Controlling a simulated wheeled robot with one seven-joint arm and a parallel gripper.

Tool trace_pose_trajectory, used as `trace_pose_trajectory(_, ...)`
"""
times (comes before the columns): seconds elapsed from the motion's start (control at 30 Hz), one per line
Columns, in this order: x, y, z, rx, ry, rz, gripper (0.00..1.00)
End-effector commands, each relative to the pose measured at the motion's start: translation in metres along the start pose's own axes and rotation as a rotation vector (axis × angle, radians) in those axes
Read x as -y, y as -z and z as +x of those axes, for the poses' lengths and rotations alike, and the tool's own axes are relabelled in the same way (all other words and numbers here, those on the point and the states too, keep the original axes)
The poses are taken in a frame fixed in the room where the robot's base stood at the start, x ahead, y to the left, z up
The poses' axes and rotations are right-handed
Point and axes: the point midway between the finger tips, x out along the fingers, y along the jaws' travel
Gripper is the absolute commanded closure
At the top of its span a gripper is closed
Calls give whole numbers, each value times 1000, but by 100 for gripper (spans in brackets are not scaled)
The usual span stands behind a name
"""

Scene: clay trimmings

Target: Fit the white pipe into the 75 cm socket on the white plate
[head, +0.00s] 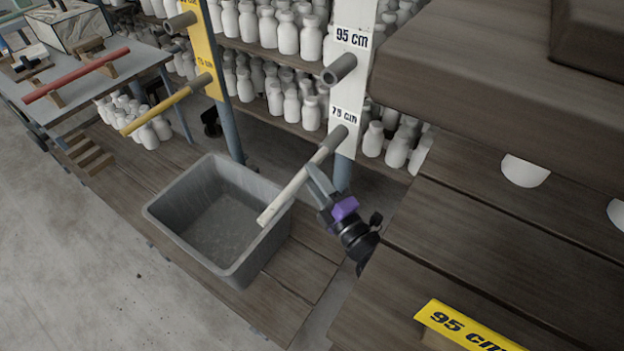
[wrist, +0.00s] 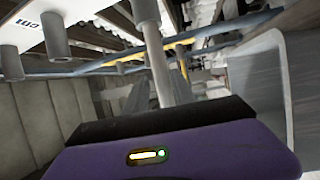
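The white pipe (head: 287,197) slants up from above the grey bin, its upper end inside the grey 75 cm socket (head: 336,138) on the white plate (head: 349,103). My gripper (head: 311,170) is at the pipe's right side, close to its middle. In the wrist view the pipe (wrist: 159,72) runs between my gripper's two spread fingers (wrist: 158,95), with gaps visible beside it. The fingers look open; contact cannot be told. The pipe's near end is hidden there behind the gripper body. The plate's 95 cm socket (head: 340,68) is empty.
A grey bin (head: 165,222) stands below the pipe. A yellow plate (head: 202,48) at left holds a yellow pipe (head: 168,105). Shelves of white bottles (head: 288,35) stand behind. Wooden boards (head: 500,225) fill the right side. A red pipe (head: 75,75) lies on the left table.

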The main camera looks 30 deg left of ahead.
Motion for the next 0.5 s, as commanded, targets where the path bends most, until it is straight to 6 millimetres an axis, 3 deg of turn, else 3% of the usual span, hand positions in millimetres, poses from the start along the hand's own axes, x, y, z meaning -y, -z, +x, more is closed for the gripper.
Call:
trace_pose_trajectory(0.07, 0, 0, 0, -1, -1, 0, 54)
trace_pose_trajectory(0.37, 1, 1, -1, 0, 2, 1, 54)
trace_pose_trajectory(0.5, 1, 0, -13, 1, 2, 1, 54)
